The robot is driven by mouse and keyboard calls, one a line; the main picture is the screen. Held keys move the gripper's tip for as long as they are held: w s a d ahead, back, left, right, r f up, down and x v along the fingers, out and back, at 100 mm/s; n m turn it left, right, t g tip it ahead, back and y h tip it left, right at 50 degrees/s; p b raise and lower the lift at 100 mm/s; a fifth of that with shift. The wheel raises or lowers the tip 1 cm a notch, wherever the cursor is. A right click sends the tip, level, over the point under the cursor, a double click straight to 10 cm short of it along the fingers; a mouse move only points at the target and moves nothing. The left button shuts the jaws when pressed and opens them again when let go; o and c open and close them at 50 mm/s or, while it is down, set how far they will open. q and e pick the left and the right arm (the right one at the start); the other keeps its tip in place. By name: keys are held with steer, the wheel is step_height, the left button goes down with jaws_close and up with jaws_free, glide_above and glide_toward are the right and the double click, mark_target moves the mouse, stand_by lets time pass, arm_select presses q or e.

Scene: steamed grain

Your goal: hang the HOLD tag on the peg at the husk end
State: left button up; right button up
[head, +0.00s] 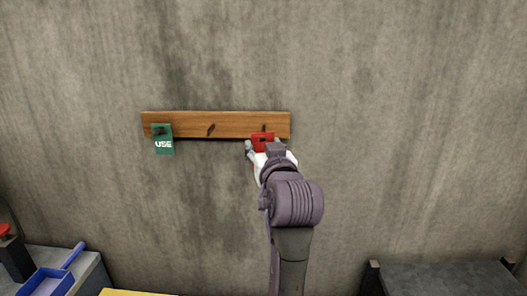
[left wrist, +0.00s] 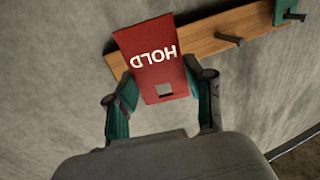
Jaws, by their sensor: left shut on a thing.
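The red HOLD tag (head: 262,139) is in front of the right end of a wooden peg board (head: 190,124). In the left wrist view the HOLD tag (left wrist: 150,50) appears upside down, with a square hole near its lower edge there. My left gripper (head: 264,148) is shut on the tag, a finger at each side. A dark peg tip shows just above the tag in the head view; whether it passes through the hole cannot be told. The middle peg (head: 211,130) is bare. A green USE tag (head: 163,142) hangs on the left peg. My right gripper is out of view.
The board is fixed to a bare concrete wall (head: 400,100). A blue scoop or pan (head: 48,283) lies on a grey surface at lower left. A dark-topped bench (head: 440,278) stands at lower right. The wall around the board is clear.

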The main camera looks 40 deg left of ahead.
arm_select(q)
steer(key=w+a, duration=0.4)
steer(key=w, duration=0.1)
steer(key=shift+w+a+f, duration=0.15)
steer(key=shift+a+f, duration=0.1)
stand_by(0.6)
stand_by(0.6)
steer(key=o, duration=0.9)
